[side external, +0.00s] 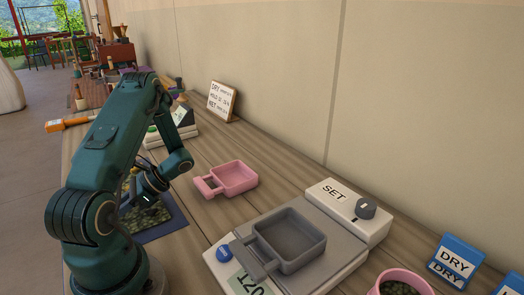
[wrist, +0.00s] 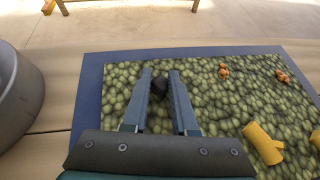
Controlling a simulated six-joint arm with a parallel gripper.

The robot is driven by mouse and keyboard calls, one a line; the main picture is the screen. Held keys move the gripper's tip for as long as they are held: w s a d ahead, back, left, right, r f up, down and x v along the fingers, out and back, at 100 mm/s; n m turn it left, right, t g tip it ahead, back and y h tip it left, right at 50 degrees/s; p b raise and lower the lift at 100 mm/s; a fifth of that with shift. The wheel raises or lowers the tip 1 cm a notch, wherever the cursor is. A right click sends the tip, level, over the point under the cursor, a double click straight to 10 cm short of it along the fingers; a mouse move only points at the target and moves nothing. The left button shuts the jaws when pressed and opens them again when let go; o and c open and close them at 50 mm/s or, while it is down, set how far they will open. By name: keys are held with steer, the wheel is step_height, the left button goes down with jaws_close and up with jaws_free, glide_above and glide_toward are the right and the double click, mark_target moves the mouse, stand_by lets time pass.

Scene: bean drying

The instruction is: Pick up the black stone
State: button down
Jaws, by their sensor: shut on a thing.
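In the wrist view a small dark black stone (wrist: 159,86) sits between the tips of my gripper (wrist: 160,84). The two jaws are shut on it, low over a bed of green beans (wrist: 215,110). The beans lie on a blue-edged tray (wrist: 92,80). In the side external view my gripper (side external: 148,200) points down over the blue tray (side external: 172,222). The stone cannot be made out there, and my arm covers part of the tray.
On the beans lie yellow pieces (wrist: 262,143) and small orange-brown bits (wrist: 223,71). A pink pan (side external: 233,178) stands right of the tray. A grey pan (side external: 290,243) sits on a scale (side external: 343,268). A pink bowl (side external: 400,277) and a DRY sign (side external: 456,262) stand at the right.

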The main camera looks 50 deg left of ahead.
steer(key=shift+r, duration=0.1)
steer(key=shift+r, duration=0.6)
step_height(320, 180, up, 3)
steer(key=shift+f, duration=0.2)
steer(key=s+d+r, duration=0.5)
steer(key=s+r, duration=0.2)
steer(key=s, duration=0.3)
steer(key=shift+s+d, duration=0.15)
steer(key=shift+d, duration=0.15)
